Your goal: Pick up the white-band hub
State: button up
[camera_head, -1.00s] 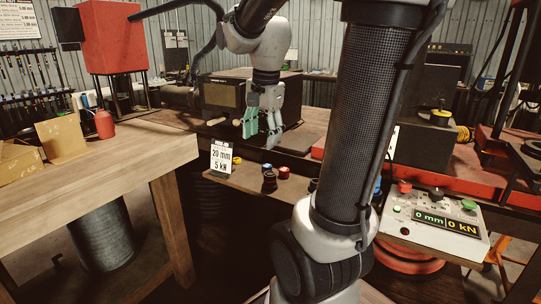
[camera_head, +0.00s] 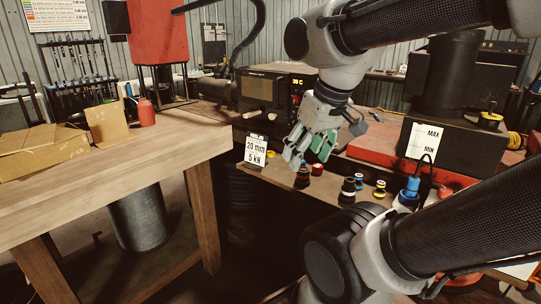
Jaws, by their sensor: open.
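Several small hubs stand on the wooden shelf (camera_head: 277,175) in the middle of the view. A black hub with a pale, white-looking band (camera_head: 347,190) stands right of the middle, upright. My gripper (camera_head: 306,160) is open and points down over the left part of the shelf, to the left of and behind that hub. Its fingers are pale green and grey, and nothing shows between them. A dark hub with an orange-red band (camera_head: 302,178) is just below the fingertips in the picture; I cannot tell the height gap.
Red (camera_head: 317,169), blue (camera_head: 359,181) and yellow-banded (camera_head: 379,189) hubs stand close by. A "20 mm 5 kN" sign (camera_head: 256,150) is at left. My arm covers the right foreground. A wooden workbench (camera_head: 120,175) fills the left.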

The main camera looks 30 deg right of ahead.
aim_at(347, 196)
jog(key=k+z, duration=0.1)
jog(key=z, duration=1.05)
